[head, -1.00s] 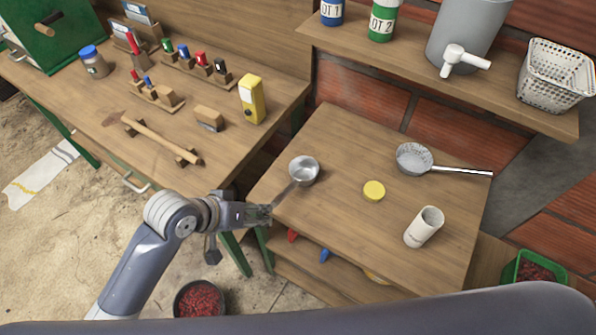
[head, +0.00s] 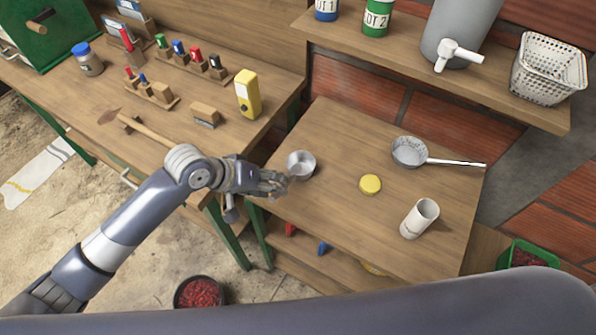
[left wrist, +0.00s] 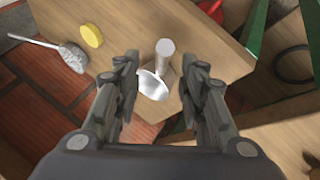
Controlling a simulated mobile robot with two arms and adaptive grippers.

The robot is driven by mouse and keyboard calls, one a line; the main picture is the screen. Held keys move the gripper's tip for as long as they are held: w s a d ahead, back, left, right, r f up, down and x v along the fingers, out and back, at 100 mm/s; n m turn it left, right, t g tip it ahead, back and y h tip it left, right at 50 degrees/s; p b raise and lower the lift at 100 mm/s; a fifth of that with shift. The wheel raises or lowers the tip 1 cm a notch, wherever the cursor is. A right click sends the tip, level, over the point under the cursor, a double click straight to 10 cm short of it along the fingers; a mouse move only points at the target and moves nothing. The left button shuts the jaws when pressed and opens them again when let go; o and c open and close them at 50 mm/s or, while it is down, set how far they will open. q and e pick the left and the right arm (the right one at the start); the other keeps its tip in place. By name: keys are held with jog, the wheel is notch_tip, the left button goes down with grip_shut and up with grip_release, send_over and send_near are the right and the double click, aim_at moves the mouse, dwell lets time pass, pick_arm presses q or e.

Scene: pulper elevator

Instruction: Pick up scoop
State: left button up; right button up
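The scoop (head: 301,165) has a round silver metal bowl and rests near the left edge of the small wooden table (head: 330,220). My left gripper (head: 275,184) is at the bowl's lower left in the head view and covers the scoop's handle there. In the left wrist view the scoop's shiny bowl (left wrist: 151,86) and its pale, foreshortened handle lie between the two spread fingers of my open left gripper (left wrist: 160,82). Neither finger visibly touches the scoop. My right gripper is not in view.
A yellow lid (head: 370,184), a strainer (head: 408,151) and a white tube (head: 420,218) stand on the same table. The workbench (head: 130,90) with a hammer (head: 150,130) is to the left. A shelf (head: 440,65) overhangs behind. A bowl of red berries (head: 199,293) is on the floor.

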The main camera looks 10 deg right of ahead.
aim_at(290, 179)
pick_arm(q)
jog(key=shift+p+x, duration=0.7)
jog(key=shift+x, duration=2)
jog(key=shift+s+a+f, duration=0.1)
jog(key=shift+s+a, duration=0.05)
jog(key=shift+s, duration=0.05)
jog(key=shift+c, duration=0.6)
grip_shut()
